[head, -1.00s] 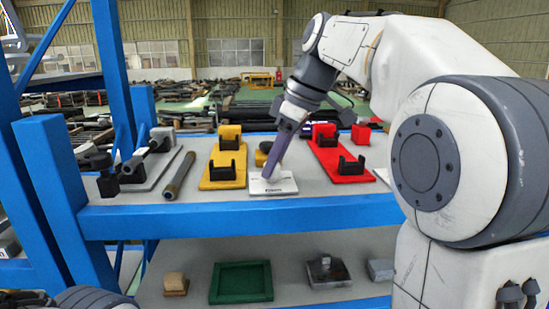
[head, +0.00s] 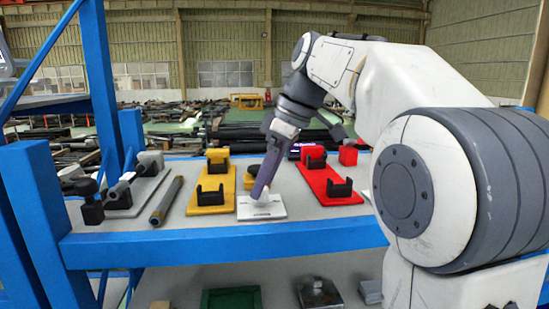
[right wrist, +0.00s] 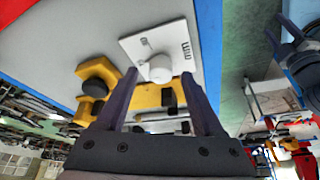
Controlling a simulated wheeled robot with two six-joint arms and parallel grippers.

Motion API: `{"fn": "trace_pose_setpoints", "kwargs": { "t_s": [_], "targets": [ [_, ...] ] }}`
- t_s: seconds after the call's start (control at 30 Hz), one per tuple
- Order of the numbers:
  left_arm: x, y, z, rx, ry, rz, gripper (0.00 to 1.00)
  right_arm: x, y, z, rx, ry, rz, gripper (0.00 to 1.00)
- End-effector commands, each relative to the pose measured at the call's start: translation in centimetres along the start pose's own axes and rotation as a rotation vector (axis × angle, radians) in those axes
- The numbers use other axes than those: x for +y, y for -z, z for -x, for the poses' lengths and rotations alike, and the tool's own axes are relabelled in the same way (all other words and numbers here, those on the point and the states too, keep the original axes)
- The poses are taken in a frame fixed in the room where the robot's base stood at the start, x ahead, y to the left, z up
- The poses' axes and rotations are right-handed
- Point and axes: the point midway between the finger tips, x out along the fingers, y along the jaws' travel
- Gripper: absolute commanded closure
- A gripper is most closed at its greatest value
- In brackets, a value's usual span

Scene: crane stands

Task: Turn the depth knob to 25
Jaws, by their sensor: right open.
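A white plate (head: 272,213) with a white round knob (head: 263,201) stands on the upper shelf near its front edge. In the right wrist view, the plate (right wrist: 185,33) carries the round knob (right wrist: 159,68), a small pointer mark and the letters "mm". No number is readable. My right gripper (head: 259,190) reaches down over the plate. In the right wrist view, its two fingers (right wrist: 161,80) are apart, one on each side of the knob. I cannot tell whether they touch it.
A yellow stand (head: 221,183) is left of the plate, a red stand (head: 330,182) right of it. The lower shelf holds a green tray (head: 231,299) and a metal block (head: 319,293).

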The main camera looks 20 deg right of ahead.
Motion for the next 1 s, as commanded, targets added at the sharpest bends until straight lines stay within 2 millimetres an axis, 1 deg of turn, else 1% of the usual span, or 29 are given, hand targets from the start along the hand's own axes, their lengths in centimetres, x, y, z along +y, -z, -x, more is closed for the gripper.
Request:
{"fn": "trace_pose_setpoints", "kwargs": {
  "t_s": [0.03,0.2,0.3,0.43,0.6,1.0],
  "targets": [
    [0.0,0.0,0.1,0.0,0.0,0.0,0.5,0.1,0.0,1.0,0.002,-0.004,-0.001,0.31],
    [0.0,0.0,0.5,0.0,0.0,0.0,0.5,0.1,0.0,4.6,0.002,-0.005,-0.002,0.31],
    [0.1,0.1,0.9,0.0,0.0,0.0,0.5,0.1,0.0,6.5,0.001,-0.004,-0.002,0.31],
    [0.1,0.1,1.3,0.0,0.0,0.001,0.5,0.1,0.0,8.2,0.001,-0.004,-0.001,0.31],
    [0.1,0.1,1.4,0.0,0.0,0.001,0.5,0.1,-0.1,9.1,-0.001,-0.001,-0.001,0.31],
    [0.1,0.1,1.4,0.0,0.0,0.001,0.5,0.0,-0.1,9.1,0.0,-0.001,-0.001,0.31]
  ]
}}
